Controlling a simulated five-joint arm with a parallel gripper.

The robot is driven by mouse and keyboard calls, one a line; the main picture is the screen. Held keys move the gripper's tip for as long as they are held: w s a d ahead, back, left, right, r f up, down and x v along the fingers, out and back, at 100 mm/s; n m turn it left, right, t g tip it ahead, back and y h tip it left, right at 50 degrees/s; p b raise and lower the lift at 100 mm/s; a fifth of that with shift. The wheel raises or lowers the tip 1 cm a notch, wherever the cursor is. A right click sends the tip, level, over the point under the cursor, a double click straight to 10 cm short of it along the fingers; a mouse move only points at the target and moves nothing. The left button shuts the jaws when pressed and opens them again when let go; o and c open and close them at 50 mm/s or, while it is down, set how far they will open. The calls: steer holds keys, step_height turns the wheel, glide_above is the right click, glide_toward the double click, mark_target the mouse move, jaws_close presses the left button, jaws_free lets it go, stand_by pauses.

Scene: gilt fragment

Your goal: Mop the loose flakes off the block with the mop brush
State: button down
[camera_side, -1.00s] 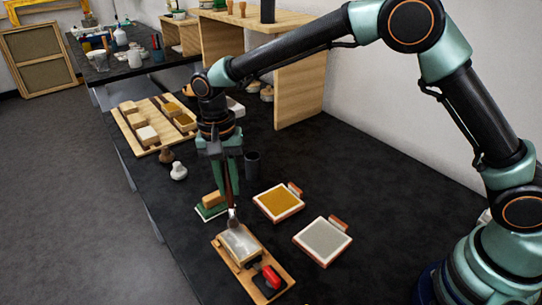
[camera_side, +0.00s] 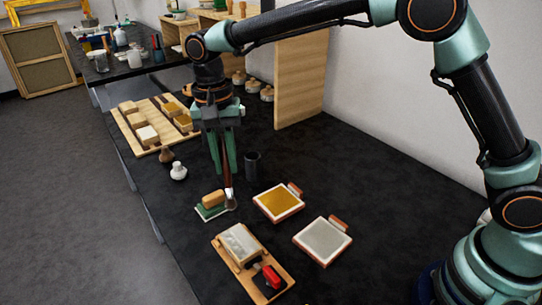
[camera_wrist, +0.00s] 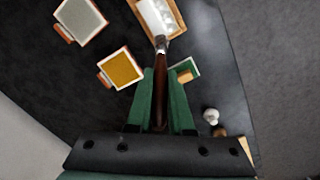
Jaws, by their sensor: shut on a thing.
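My gripper (camera_side: 223,166) points down and is shut on the dark brown handle of the mop brush (camera_side: 228,182). The brush hangs nearly upright, its pale head (camera_side: 230,203) low, beyond the block's far end and apart from it in the side view. The block (camera_side: 240,241) is whitish with a mottled grey top and lies in a wooden holder (camera_side: 222,248) with a red clamp (camera_side: 271,277). Single flakes are too small to tell. In the wrist view the brush handle (camera_wrist: 161,85) runs between the green fingers, its tip overlapping the lower edge of the block (camera_wrist: 157,15).
A green-edged tray with a tan piece (camera_side: 213,199) stands close to the left of the brush head. A gold tray (camera_side: 279,203) and a grey tray (camera_side: 322,241) lie to the right. A dark cup (camera_side: 252,165) stands behind.

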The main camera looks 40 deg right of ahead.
steer(key=shift+r, duration=0.1)
steer(key=shift+r, duration=1.4)
steer(key=shift+a+f, duration=1.05)
steer(key=shift+f, duration=3.4)
steer(key=shift+s, duration=3.2)
steer(key=shift+w, duration=3.05)
step_height(320, 180, up, 8)
